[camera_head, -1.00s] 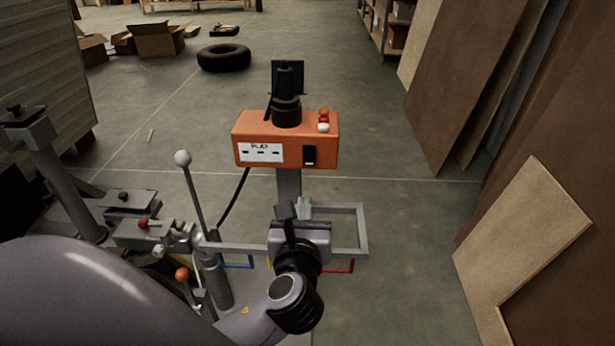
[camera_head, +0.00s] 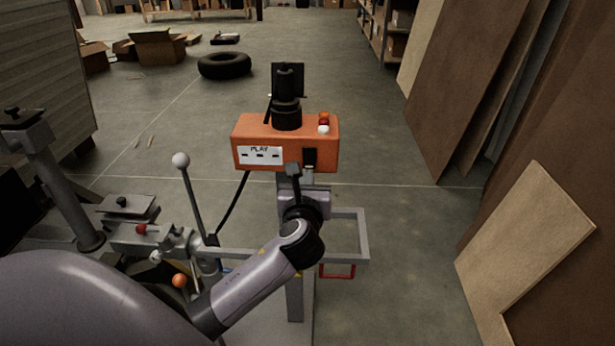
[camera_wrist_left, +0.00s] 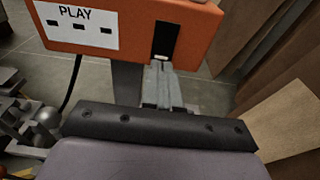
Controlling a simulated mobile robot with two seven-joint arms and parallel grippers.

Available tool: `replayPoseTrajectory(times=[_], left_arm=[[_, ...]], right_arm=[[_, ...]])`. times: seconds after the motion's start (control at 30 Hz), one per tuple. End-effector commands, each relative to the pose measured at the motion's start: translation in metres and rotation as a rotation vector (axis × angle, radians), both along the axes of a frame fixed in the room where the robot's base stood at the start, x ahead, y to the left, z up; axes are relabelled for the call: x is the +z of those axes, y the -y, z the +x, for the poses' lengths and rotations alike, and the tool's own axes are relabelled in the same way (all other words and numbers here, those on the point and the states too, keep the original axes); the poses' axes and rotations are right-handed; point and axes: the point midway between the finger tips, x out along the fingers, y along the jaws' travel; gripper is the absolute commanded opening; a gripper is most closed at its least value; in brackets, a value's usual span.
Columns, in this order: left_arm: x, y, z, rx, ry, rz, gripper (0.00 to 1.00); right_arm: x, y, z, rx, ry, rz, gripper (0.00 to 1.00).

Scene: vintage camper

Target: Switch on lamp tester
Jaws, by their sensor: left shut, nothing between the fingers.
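The lamp tester is an orange box (camera_head: 222,150) on a grey post, with a white label reading "PLAY". It also shows in the left wrist view (camera_wrist_left: 205,25). A black rocker switch (camera_head: 309,155) is on the right of its front face; in the left wrist view the switch (camera_wrist_left: 165,38) has a pale strip at its lower end. My left gripper (camera_head: 309,171) is shut and empty. Its fingertips (camera_wrist_left: 158,66) are right at the switch's lower end; I cannot tell whether they touch it. My right gripper is not in view.
A black lamp-like fitting (camera_head: 286,100) and small coloured lights (camera_head: 323,122) sit on the box. A ball-topped lever (camera_head: 181,161) and a grey metal frame (camera_head: 362,235) stand close by. Wooden panels (camera_head: 470,90) lean at the right. Open floor lies behind.

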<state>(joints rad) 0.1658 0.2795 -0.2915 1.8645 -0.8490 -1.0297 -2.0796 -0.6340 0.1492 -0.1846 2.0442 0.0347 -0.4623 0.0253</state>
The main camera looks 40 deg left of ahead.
Motion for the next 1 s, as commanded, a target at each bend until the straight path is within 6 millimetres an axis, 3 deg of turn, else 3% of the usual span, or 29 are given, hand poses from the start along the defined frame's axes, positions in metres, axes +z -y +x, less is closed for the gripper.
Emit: replayPoseTrajectory(times=[0.27, 0.67, 0.8, 1.0], left_arm=[[-0.004, -0.014, 0.022, 0.000, 0.001, 0.001, 0.00], [-0.004, -0.015, 0.024, 0.000, 0.002, 0.001, 0.00], [-0.010, -0.018, 0.028, 0.001, 0.040, 0.028, 0.00], [-0.005, -0.017, 0.028, 0.001, 0.038, 0.021, 0.00]], right_arm=[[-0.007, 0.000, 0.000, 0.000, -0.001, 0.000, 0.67], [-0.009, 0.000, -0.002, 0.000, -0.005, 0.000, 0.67], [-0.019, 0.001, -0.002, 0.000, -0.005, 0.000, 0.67], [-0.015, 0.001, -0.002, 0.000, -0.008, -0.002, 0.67]])
